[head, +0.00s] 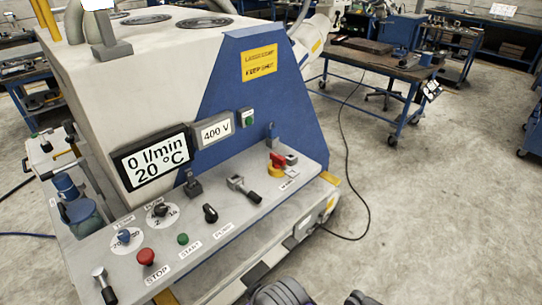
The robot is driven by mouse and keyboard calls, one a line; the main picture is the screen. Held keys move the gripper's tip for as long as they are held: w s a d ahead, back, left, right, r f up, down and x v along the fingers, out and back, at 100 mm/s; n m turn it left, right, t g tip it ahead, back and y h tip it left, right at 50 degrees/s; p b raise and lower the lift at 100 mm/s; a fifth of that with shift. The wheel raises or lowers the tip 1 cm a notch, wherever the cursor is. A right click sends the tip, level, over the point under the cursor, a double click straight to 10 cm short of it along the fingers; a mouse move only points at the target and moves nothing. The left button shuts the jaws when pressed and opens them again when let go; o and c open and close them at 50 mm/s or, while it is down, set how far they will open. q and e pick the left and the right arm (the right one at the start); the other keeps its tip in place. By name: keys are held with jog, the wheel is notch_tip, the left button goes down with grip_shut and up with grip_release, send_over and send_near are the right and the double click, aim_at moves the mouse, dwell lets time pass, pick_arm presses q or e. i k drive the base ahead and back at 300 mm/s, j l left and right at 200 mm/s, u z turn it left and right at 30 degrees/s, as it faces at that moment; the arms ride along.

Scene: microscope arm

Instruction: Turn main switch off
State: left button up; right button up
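The main switch (278,161) appears to be the red rotary handle on a yellow base, at the right end of the machine's sloping grey control panel (222,212). The exact direction of the red handle is hard to tell. The display (153,160) reads 0 l/min and 20 °C, and the smaller display (216,129) reads 400 V.
The panel also carries a red stop button (146,257), a green start button (183,239), a black knob (210,213) and a grey lever (243,189). A black cable (361,193) runs over the floor right of the machine.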

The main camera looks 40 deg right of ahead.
aim_at(279, 161)
jog(key=z, duration=1.5)
